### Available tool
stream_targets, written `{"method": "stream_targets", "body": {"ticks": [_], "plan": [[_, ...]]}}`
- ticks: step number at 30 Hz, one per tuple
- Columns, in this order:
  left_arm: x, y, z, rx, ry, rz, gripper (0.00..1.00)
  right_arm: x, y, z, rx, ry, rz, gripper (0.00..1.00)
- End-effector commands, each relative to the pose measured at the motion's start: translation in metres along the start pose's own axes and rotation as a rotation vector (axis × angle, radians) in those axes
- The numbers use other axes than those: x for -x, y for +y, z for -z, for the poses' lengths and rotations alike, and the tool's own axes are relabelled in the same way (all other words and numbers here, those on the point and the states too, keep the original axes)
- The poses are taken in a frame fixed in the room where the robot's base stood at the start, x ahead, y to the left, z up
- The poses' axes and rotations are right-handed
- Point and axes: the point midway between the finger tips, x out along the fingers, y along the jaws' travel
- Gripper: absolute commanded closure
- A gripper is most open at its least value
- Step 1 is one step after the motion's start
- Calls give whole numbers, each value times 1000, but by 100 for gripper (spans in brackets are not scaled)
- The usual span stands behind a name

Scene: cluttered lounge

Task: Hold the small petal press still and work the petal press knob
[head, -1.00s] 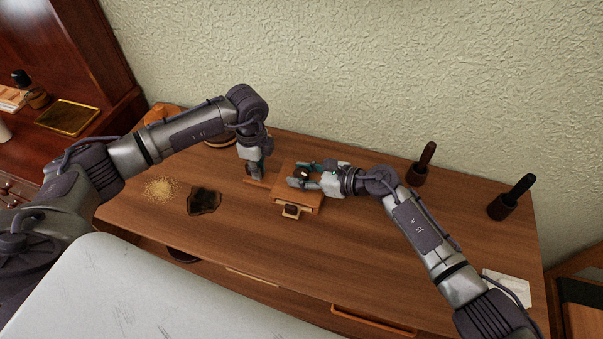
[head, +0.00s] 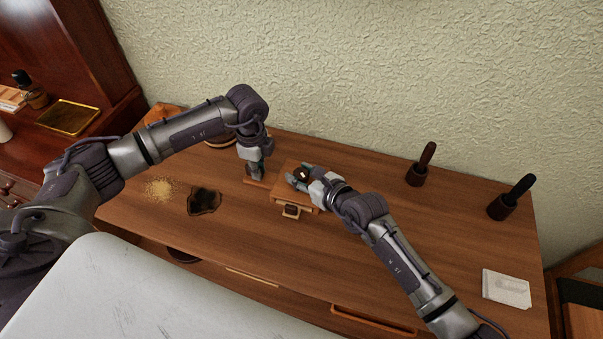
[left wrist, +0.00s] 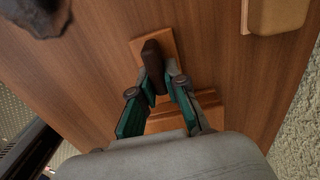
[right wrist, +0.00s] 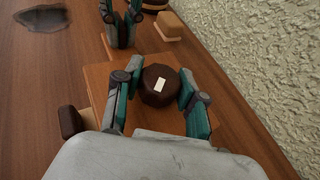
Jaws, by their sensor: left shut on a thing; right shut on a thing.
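The small petal press (head: 311,204) is a wooden block on the desk; its top also shows in the right wrist view (right wrist: 97,72). Its round dark knob (right wrist: 157,88) has a white mark on top. My right gripper (right wrist: 157,92) is shut on the knob, one finger on each side. A dark upright grip (left wrist: 152,62) stands on a wooden plate (left wrist: 168,43) at the press's left side. My left gripper (left wrist: 155,80) is shut on this grip; it comes down from above in the head view (head: 256,176).
A dark patch (head: 204,201) and a pile of tan grains (head: 160,189) lie left of the press. Two dark-handled tools (head: 418,173) (head: 505,203) stand at the right, near white cards (head: 506,288). The textured wall is close behind. The desk between press and cards is clear.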

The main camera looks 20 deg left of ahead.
Motion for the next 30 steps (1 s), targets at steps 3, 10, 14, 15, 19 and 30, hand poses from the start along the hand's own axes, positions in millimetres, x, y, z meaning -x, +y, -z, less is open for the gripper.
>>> {"method": "stream_targets", "body": {"ticks": [3, 10, 14, 15, 19, 30], "plan": [[0, 0, 2, -2, 3, 1, 100, -1, 5, 1, -24, -1, 36, 95], [0, 0, 2, -2, 4, 2, 100, 0, 3, 1, -42, 3, 85, 95], [0, -1, 2, -2, 4, 3, 100, 0, 2, 2, -45, 5, 94, 95], [0, -1, 2, -2, 4, 3, 100, 0, 2, 2, -45, 5, 95, 95], [0, -1, 2, -2, 4, 3, 100, 0, 1, 2, -45, 5, 95, 95], [0, -1, 2, -1, 4, 3, 100, 0, 0, 1, -43, 4, 96, 33]]}}
